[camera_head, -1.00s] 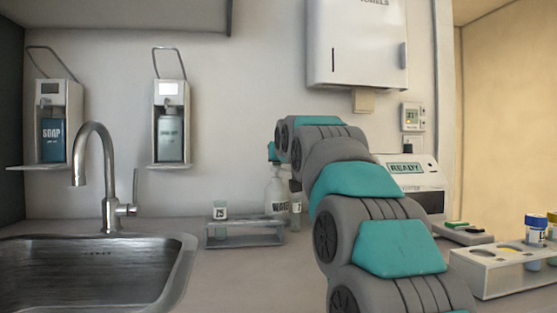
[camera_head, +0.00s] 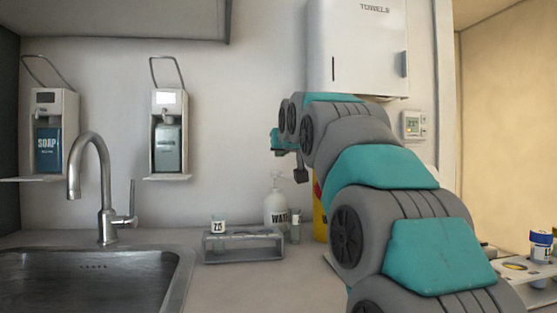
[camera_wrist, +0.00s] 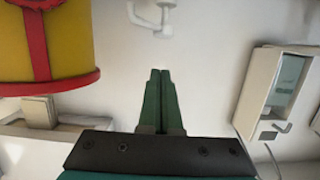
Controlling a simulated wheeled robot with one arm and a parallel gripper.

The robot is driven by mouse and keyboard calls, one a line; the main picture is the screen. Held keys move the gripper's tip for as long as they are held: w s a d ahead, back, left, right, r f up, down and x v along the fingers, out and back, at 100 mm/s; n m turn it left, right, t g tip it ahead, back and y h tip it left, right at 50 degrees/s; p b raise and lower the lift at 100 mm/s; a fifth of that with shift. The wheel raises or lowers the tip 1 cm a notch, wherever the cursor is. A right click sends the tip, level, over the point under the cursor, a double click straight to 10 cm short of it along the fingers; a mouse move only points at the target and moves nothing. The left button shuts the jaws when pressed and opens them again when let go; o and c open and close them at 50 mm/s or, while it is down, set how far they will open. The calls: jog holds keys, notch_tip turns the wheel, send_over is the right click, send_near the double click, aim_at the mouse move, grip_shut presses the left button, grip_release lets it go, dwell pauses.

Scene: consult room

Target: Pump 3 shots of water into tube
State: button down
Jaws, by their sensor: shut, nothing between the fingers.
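The white WATER pump bottle (camera_head: 277,212) stands on the counter beside the rack, pump on top. A white pump head and nozzle, apparently the bottle's, show inverted at the top of the wrist view (camera_wrist: 156,16). A tube with a numbered label (camera_head: 219,226) stands upright at the left of the grey rack (camera_head: 243,252). Another clear tube-like item (camera_head: 295,228) is beside the bottle. My gripper (camera_wrist: 160,72) is shut and empty, its green fingertips together and apart from the pump head. In the head view the hand is above the bottle; its fingertips are not clear.
A yellow and red bin (camera_head: 320,212) stands right of the bottle, partly behind my arm; it looms at left in the wrist view (camera_wrist: 48,45). The sink (camera_head: 85,285) and faucet (camera_head: 100,185) are left. Wall dispensers (camera_head: 168,135) and a towel box (camera_head: 360,50) hang behind.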

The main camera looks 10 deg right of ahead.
jog(key=v, duration=0.5)
jog(key=shift+s, duration=0.35)
jog(key=shift+r, duration=0.1)
dwell(2.0)
jog(key=shift+w+r, duration=0.1)
jog(key=shift+r, duration=0.8)
jog(key=shift+w, duration=0.1)
